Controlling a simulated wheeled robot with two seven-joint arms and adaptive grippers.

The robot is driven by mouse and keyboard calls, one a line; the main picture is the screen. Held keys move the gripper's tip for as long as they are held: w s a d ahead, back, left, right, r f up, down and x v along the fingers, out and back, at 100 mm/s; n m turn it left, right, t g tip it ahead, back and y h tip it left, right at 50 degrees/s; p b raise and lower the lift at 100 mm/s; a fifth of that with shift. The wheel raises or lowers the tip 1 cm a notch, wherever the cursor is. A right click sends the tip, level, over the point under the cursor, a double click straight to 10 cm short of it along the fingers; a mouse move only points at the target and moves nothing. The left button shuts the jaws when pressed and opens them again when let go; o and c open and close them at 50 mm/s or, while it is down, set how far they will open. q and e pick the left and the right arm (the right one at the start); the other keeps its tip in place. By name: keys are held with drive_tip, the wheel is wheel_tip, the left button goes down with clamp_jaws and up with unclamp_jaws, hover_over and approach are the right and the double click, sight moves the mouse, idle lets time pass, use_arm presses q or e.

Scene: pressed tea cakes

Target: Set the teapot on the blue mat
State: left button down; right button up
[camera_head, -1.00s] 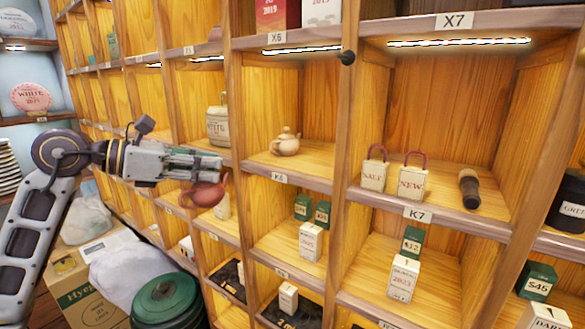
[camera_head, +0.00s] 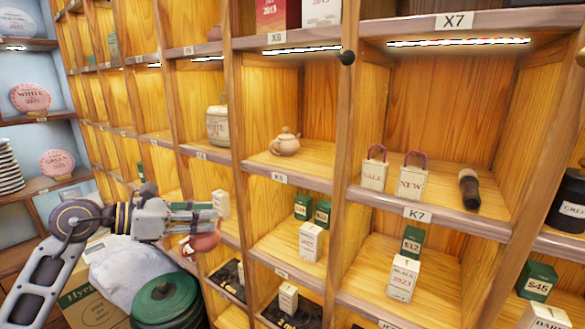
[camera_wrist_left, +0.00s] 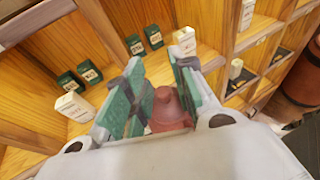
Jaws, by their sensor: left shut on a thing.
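A reddish-brown teapot (camera_head: 207,243) hangs under my left gripper (camera_head: 208,216), in front of the lower shelf boxes. In the left wrist view, the teapot (camera_wrist_left: 167,112) sits between the two green-padded fingers of the left gripper (camera_wrist_left: 160,80), which is shut on it. Part of the teapot is hidden by the fingers and the wrist. A second, beige teapot (camera_head: 285,144) stands on the shelf marked K6. I see no blue mat in either view. My right gripper is not in view.
A jar (camera_head: 218,125) stands left of K6. A green round lidded container (camera_head: 163,298) is below my left arm.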

use_arm(q)
drive_tip(key=s+f, duration=0.3)
drive_tip(key=f, duration=0.8)
drive_tip(key=s+a+f, duration=0.1)
drive_tip(key=s+f, duration=0.2)
drive_tip(key=f, duration=0.8)
drive_tip(key=shift+s, duration=0.35)
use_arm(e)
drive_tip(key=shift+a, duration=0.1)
use_arm(q)
drive_tip(key=shift+a+f, duration=0.1)
